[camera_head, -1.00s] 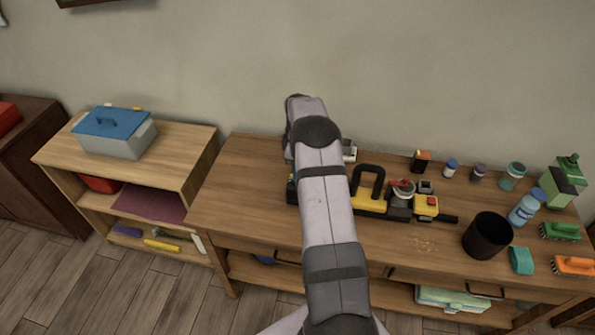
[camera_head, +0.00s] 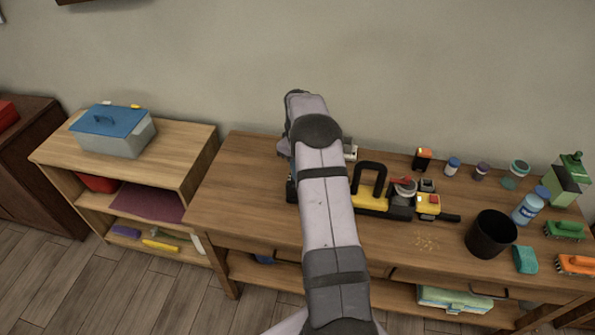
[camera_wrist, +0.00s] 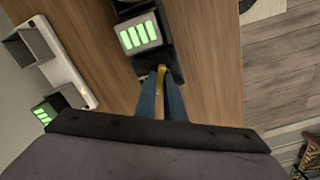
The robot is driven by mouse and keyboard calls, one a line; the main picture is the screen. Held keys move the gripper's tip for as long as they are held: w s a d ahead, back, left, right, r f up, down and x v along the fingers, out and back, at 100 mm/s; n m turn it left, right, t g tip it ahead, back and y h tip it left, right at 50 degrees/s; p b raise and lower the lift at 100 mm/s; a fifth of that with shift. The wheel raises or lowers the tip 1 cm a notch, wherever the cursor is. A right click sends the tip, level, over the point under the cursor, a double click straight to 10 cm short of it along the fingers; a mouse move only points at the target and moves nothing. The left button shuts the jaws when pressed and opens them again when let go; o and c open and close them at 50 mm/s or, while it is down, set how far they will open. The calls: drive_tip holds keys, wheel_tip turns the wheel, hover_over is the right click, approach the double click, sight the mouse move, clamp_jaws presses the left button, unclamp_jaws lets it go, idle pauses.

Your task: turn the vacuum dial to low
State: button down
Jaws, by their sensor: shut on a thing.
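The yellow and black vacuum (camera_head: 370,203) lies on the wooden bench, its black loop handle upright. My arm hides its left part and my gripper in the head view. In the wrist view, my gripper's (camera_wrist: 161,74) two blue fingers are close together on a small yellow piece (camera_wrist: 161,77). This piece is at the end of a black body with a panel of green bars (camera_wrist: 140,35). I cannot tell for sure whether the yellow piece is the dial, and no dial marks are readable.
The bench top (camera_head: 240,190) is bare left of my arm. A black cup (camera_head: 491,234), a teal sponge (camera_head: 525,260), brushes and several bottles stand at the right. A blue-lidded box (camera_head: 112,132) sits on the left shelf. A wall is close behind.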

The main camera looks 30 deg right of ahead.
drive_tip(key=shift+m, duration=1.7)
drive_tip(key=shift+b, duration=0.3)
drive_tip(key=c, duration=1.8)
unclamp_jaws()
drive_tip(key=shift+c, duration=0.2)
drive_tip(key=shift+r+b, duration=1.05)
drive_tip(key=shift+r, duration=2.7)
